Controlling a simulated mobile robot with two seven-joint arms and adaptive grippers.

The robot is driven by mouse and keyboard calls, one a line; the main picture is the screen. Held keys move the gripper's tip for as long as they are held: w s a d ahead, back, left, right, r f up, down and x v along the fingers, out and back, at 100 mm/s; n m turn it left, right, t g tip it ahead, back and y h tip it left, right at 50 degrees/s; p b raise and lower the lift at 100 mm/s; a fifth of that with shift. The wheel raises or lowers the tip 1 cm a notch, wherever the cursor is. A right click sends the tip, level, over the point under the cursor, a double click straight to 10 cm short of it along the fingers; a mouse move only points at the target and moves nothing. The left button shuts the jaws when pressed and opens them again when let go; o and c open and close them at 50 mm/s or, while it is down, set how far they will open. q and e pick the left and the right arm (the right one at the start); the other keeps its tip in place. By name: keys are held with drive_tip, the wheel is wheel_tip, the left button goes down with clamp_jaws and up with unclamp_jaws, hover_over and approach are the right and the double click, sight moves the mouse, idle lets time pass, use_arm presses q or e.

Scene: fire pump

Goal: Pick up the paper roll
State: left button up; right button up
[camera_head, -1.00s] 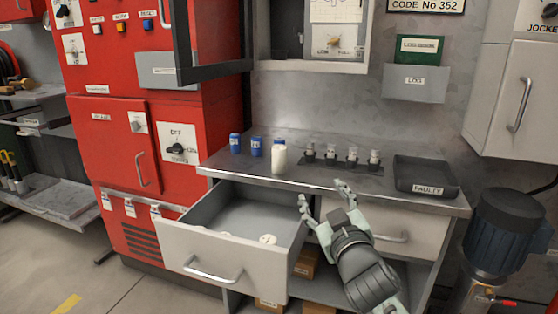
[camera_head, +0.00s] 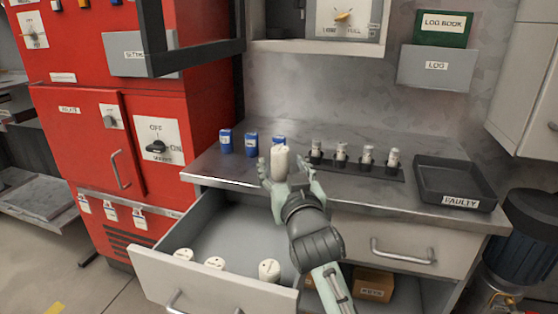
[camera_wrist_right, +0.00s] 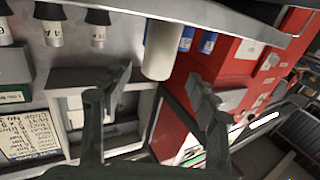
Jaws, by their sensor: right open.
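The paper roll is the white upright cylinder (camera_head: 279,163) on the metal counter, and it also shows in the right wrist view (camera_wrist_right: 161,50), where the picture is turned upside down. My right gripper (camera_head: 287,172) is open just in front of the roll, with its fingertips to either side of the roll's lower part in the head view. In the right wrist view, the open fingers (camera_wrist_right: 160,88) point toward the roll with a gap between them. I cannot tell whether either finger touches it. My left gripper is out of view.
Blue cylinders (camera_head: 251,143) stand left of and behind the roll. Several white-capped fuses (camera_head: 341,152) stand in a black holder to its right. A black tray labelled FAULTY (camera_head: 458,178) is further right. An open drawer (camera_head: 215,283) juts out below, holding white round pieces.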

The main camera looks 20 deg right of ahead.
sight(282, 157)
drive_tip(key=shift+w, duration=0.25)
drive_tip(key=w, duration=0.2)
drive_tip(key=w+d, duration=0.1)
drive_tip(key=w, duration=0.1)
drive_tip(key=shift+w+p, duration=0.2)
drive_tip(key=shift+p, duration=0.15)
drive_tip(key=shift+w, duration=0.25)
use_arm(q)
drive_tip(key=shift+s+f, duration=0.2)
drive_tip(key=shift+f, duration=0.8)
use_arm(e)
drive_tip(key=shift+c, duration=0.6)
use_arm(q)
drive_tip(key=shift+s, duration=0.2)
use_arm(e)
clamp_jaws()
drive_tip(key=shift+r, duration=0.15)
